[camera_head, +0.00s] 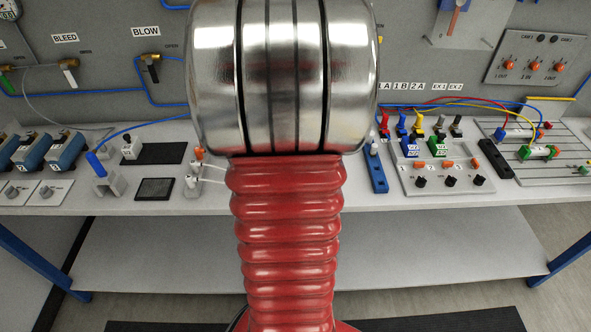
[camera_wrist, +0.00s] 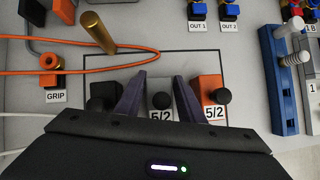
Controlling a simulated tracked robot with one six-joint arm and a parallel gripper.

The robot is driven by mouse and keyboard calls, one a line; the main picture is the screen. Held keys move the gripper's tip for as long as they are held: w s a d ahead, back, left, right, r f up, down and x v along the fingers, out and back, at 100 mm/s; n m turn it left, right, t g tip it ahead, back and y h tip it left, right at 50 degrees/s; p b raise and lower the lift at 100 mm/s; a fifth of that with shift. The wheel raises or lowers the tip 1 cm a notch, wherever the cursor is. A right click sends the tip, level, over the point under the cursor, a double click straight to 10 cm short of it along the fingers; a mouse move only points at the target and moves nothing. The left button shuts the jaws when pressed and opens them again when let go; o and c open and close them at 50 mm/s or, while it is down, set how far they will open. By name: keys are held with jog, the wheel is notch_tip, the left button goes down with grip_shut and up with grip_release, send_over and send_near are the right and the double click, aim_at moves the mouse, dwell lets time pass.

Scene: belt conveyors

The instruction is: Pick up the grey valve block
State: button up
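In the wrist view, my gripper (camera_wrist: 159,78) shows two purple fingers spread apart, with nothing visibly clamped between them. A grey valve block (camera_wrist: 160,88) with a black knob and a "5/2" label appears between the fingers. It blends with the grey panel, so its edges and any finger contact are hard to tell. An orange block (camera_wrist: 210,88), also labelled "5/2" and with a black knob, stands just right of the right finger. A black block (camera_wrist: 104,93) stands just left of the left finger. In the head view, my own arm hides the gripper and these blocks.
A brass post (camera_wrist: 98,32) stands at upper left, with an orange hose (camera_wrist: 200,67) looping past it above the fingers. A blue block (camera_wrist: 279,80) with a white fitting stands at right. In the head view, coloured valves (camera_head: 417,128) line the bench (camera_head: 345,200).

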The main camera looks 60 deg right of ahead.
jog(key=c, duration=0.8)
jog(key=shift+r, duration=0.15)
notch_tip(320, 180, up, 10)
jog(key=shift+f, duration=0.1)
dwell(0.4)
dwell(0.6)
